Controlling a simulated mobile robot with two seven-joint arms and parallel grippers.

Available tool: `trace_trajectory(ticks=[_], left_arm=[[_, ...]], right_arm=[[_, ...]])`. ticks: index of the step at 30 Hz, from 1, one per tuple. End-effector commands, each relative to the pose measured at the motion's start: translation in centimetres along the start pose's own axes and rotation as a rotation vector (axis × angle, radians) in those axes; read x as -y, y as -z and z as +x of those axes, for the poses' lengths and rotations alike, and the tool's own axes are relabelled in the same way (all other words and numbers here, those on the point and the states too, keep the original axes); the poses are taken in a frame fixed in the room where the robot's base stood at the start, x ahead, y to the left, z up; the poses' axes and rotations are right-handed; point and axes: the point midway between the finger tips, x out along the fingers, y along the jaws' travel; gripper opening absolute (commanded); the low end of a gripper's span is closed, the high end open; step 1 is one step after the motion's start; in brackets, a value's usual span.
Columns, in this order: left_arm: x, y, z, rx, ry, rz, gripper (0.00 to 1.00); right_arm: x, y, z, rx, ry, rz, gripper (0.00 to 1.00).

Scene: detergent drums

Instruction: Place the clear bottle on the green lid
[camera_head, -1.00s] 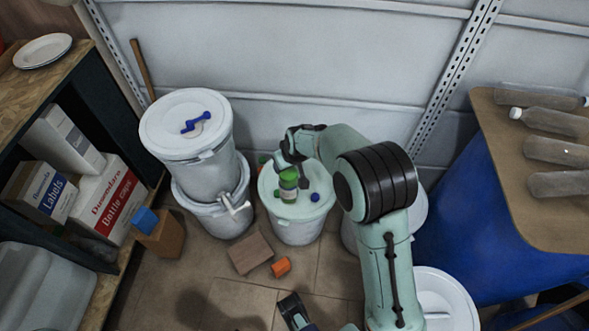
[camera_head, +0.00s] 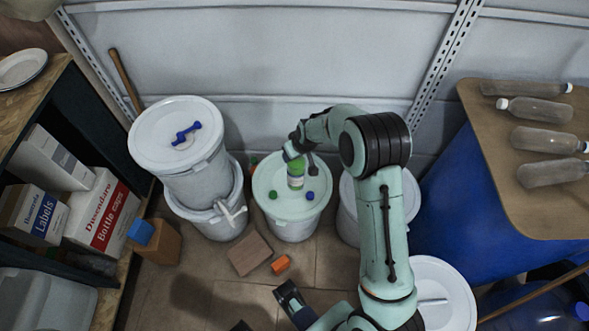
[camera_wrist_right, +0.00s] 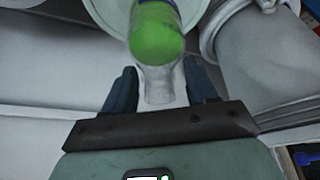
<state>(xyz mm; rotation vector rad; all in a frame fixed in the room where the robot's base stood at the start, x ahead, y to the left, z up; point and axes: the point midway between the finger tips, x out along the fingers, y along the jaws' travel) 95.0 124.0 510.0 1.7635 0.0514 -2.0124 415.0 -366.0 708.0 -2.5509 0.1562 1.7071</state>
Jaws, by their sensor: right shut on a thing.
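The clear bottle (camera_head: 296,180) has a green part and a white-and-blue label. It is upright over the pale green lid (camera_head: 290,210) of the middle drum; I cannot tell if its base touches the lid. My right gripper (camera_head: 292,152) is shut on its clear upper end from above. In the right wrist view the clear end of the bottle (camera_wrist_right: 158,88) lies between the fingers of my right gripper (camera_wrist_right: 162,85), with the green part beyond. My left gripper (camera_head: 266,312) is low at the bottom edge, partly cut off, empty, its finger tips apart.
A green cap (camera_head: 273,195) and a blue cap (camera_head: 310,196) lie on the lid beside the bottle. Stacked white drums (camera_head: 200,175) stand left. A wooden block (camera_head: 250,254) and an orange piece (camera_head: 281,264) lie on the floor. Clear bottles lie on the brown board (camera_head: 540,210) at right.

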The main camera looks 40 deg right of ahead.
Motion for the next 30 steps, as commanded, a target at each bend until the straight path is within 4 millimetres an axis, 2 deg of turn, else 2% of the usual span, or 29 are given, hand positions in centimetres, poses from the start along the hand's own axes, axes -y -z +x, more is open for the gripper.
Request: trace_trajectory(ticks=[1, 4, 13, 20, 30], left_arm=[[0.1, 0.1, 0.3, -0.003, -0.001, 0.001, 0.38], [0.1, 0.3, 0.5, -0.007, -0.002, 0.001, 0.38], [0.1, 0.5, 0.8, -0.013, -0.004, 0.002, 0.38], [0.1, 0.8, 1.2, -0.020, -0.005, 0.003, 0.38], [0.1, 0.8, 1.3, -0.022, -0.006, 0.003, 0.38]], right_arm=[[-0.1, -0.6, 1.3, 0.001, -0.001, 0.002, 0.00], [0.0, -1.2, 3.0, -0.001, -0.001, 0.001, 0.00], [0.0, -2.0, 5.0, -0.003, 0.000, 0.000, 0.00], [-0.1, -3.3, 8.1, -0.002, -0.001, 0.001, 0.00], [0.0, -3.3, 8.4, -0.005, -0.001, 0.000, 0.00]])
